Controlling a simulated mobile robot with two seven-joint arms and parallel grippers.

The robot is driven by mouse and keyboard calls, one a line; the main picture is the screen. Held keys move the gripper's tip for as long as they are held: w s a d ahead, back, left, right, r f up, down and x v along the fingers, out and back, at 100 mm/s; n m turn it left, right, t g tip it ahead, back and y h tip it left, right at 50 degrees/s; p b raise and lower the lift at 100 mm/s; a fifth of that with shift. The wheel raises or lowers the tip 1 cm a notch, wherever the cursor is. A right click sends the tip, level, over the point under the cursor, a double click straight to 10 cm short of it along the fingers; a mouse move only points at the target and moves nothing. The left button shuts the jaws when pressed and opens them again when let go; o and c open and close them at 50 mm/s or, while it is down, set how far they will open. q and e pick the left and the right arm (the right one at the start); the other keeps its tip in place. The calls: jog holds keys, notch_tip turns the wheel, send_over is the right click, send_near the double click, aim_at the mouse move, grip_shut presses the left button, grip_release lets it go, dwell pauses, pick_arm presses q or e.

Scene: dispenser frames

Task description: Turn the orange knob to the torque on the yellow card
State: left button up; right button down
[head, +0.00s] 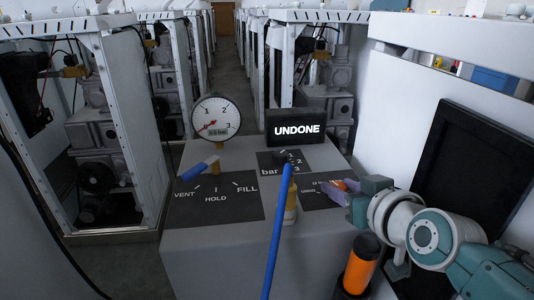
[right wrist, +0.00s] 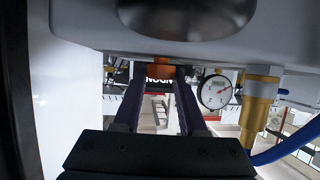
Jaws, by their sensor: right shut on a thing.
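The orange knob (head: 351,184) is on the right part of the grey bench top, by a small dark dial plate (head: 317,200). The plate's markings are partly covered and too small to read. My right gripper (head: 339,191) reaches in from the right with purple fingers. In the right wrist view the fingers are shut on the orange knob (right wrist: 160,71), whose front end shows between the fingertips. How far the knob is turned cannot be told. I cannot make out a yellow card in either view. My left gripper is not in view.
A pressure gauge (head: 216,117) and a black display (head: 296,126) reading "UNDONE" stand at the bench's back. A blue-handled lever (head: 200,168) is at left above a VENT/HOLD/FILL plate (head: 213,200). A blue hose (head: 279,230) rises in front. An orange-black cylinder (head: 361,264) stands near my right arm.

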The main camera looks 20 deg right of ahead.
aim_at(363, 236)
jog(key=shift+c, duration=2.3)
grip_release()
jog(key=p+v, duration=0.3)
jog(key=v, duration=0.6)
jog(key=shift+f, duration=0.1)
jog(key=shift+s+a+r, duration=0.1)
jog(key=shift+s+r, duration=0.1)
jog(key=shift+s, duration=0.3)
